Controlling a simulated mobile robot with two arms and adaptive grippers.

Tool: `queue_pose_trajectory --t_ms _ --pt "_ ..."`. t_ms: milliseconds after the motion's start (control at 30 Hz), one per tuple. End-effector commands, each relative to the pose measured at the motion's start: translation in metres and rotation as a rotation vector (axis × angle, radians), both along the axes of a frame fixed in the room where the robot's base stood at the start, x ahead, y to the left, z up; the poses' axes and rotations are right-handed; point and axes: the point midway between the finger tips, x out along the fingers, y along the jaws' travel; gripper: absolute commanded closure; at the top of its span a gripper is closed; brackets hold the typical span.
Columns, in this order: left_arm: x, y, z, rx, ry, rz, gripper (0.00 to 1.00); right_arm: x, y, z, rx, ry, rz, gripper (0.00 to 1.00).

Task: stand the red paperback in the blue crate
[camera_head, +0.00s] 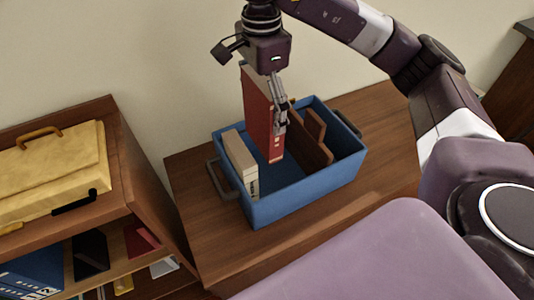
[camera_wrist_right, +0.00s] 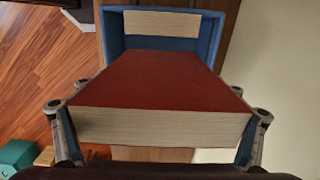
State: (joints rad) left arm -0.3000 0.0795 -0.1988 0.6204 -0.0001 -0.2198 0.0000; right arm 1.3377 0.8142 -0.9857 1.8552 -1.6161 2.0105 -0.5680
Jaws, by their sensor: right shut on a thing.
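The red paperback (camera_head: 258,115) is upright in my right gripper (camera_head: 279,115), its lower end inside the opening of the blue crate (camera_head: 300,198). The right gripper is shut on it. In the right wrist view the red paperback (camera_wrist_right: 160,85) fills the middle between the fingers, page edges toward the camera, with the blue crate (camera_wrist_right: 112,40) beyond it. I cannot tell whether its lower end touches the crate floor. My left gripper is not in view.
A cream book (camera_head: 240,160) stands at the crate's left end. A brown divider (camera_head: 312,140) stands in its right part. The crate sits on a wooden cabinet (camera_head: 215,245). A bookshelf (camera_head: 120,180) with a yellow case (camera_head: 55,178) on top is at left.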

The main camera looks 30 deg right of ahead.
Motion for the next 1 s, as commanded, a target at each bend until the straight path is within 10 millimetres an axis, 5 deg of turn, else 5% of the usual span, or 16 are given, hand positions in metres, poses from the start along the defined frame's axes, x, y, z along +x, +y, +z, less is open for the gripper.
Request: queue_pose_trajectory --t_ms 200,500,1000 --pt "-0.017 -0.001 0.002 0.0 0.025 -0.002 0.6 -0.001 0.0 -0.041 0.001 0.005 0.0 0.66" --pt "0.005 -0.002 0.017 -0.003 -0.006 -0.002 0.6 0.0 0.0 -0.105 0.001 0.001 0.0 0.66" --pt "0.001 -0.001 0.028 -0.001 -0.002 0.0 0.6 0.0 0.0 -0.159 0.001 0.0 0.0 0.66"
